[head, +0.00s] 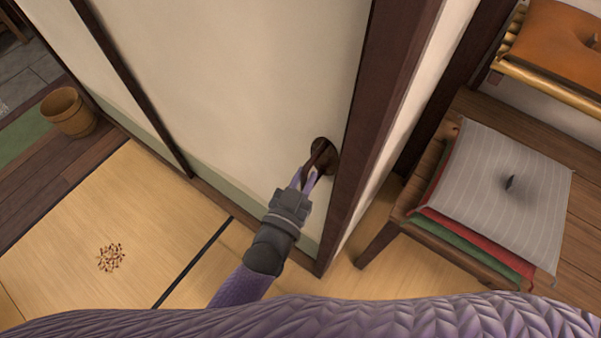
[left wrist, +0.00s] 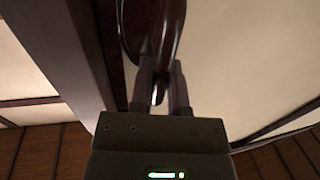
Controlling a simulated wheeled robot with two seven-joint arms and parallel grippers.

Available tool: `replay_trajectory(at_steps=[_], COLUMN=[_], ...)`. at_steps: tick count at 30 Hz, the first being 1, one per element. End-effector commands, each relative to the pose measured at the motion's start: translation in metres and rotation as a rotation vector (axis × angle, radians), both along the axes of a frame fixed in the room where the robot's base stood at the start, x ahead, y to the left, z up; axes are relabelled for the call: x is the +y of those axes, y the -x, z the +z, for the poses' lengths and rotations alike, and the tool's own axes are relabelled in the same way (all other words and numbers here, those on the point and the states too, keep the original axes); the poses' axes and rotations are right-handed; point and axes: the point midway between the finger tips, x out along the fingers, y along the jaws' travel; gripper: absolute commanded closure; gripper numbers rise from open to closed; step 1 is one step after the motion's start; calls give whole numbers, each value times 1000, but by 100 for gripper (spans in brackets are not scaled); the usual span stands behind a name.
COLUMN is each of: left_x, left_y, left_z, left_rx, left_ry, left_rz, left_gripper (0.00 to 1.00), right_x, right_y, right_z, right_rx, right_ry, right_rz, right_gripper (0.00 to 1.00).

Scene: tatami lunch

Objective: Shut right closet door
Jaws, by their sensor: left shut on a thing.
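The right closet door (head: 240,75) is a cream sliding panel with a dark wooden frame and a green lower band. In the left wrist view, the two fingers (left wrist: 161,85) close around the dark glossy handle (left wrist: 152,25). My right gripper is not in view.
A wooden stool with stacked cushions (head: 508,185) stands right of the door edge. An orange cushion (head: 555,45) lies on a bamboo shelf at upper right. A wooden bucket (head: 68,112) stands at left. Small brown bits (head: 111,258) lie on the tatami (head: 140,200).

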Motion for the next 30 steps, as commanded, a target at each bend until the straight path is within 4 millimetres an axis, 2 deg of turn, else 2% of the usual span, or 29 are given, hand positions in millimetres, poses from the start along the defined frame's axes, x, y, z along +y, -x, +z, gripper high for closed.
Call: replay_trajectory(at_steps=[11,12,16,25,30], left_x=[-3,-4,-3,-2,9], left_y=[3,3,3,3,25], left_z=[-2,-2,-1,-1,1], left_rx=[5,6,4,2,4], left_ry=[0,0,0,0,-1], left_rz=[-7,-7,-7,-4,-5], left_gripper=[100,76,48,47,47], right_x=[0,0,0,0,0], right_y=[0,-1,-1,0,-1], right_z=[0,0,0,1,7], right_rx=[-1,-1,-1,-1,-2], right_ry=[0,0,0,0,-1], right_rz=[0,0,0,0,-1], right_gripper=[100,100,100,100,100])
